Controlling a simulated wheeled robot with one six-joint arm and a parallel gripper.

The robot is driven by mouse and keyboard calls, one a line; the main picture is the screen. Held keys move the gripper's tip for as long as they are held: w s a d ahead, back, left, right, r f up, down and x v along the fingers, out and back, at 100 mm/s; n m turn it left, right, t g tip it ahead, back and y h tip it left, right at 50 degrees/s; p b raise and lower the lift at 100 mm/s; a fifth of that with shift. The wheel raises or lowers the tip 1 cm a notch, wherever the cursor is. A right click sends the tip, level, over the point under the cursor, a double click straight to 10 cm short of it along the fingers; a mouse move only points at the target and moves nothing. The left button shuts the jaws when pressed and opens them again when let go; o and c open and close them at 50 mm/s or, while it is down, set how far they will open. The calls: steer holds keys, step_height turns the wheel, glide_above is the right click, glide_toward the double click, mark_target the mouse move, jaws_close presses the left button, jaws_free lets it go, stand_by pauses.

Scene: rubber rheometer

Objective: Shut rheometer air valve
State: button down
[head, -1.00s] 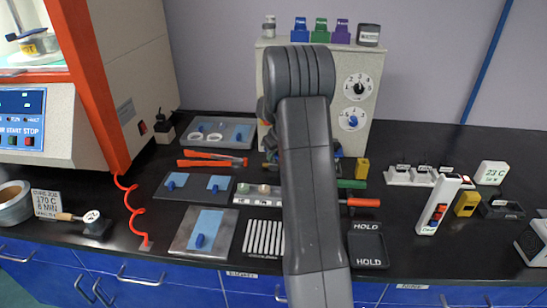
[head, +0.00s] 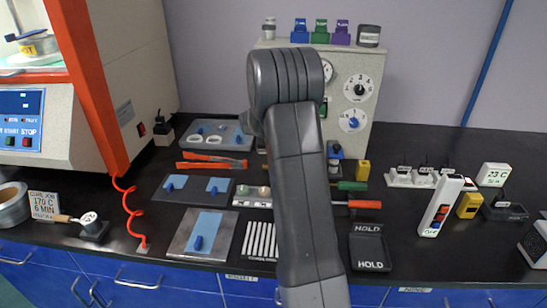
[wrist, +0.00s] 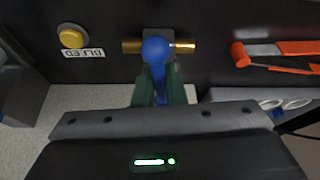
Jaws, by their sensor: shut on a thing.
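In the wrist view, the air valve has a brass pipe (wrist: 131,46) running left and right and a blue handle (wrist: 156,48) with a rounded end. The handle's lever runs from the pipe toward me, between my fingers. My gripper (wrist: 159,86) has green fingers closed on the blue lever, one on each side. In the head view my own arm stands in front of the cabinet and hides the gripper and the valve.
A yellow button (wrist: 73,37) with a BLEED label (wrist: 84,53) lies left of the valve. Orange-handled tools (wrist: 285,48) lie to the right, also in the head view (head: 205,166). The cabinet (head: 372,75) carries dials and bottles. Plates and a HOLD tray (head: 370,247) cover the front bench.

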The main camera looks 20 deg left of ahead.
stand_by(0.4)
steer(key=c, duration=1.5)
jaws_free()
steer(key=shift+r, duration=0.15)
steer(key=v, duration=1.3)
steer(key=shift+s+r, duration=0.2)
steer(key=shift+r, duration=0.05)
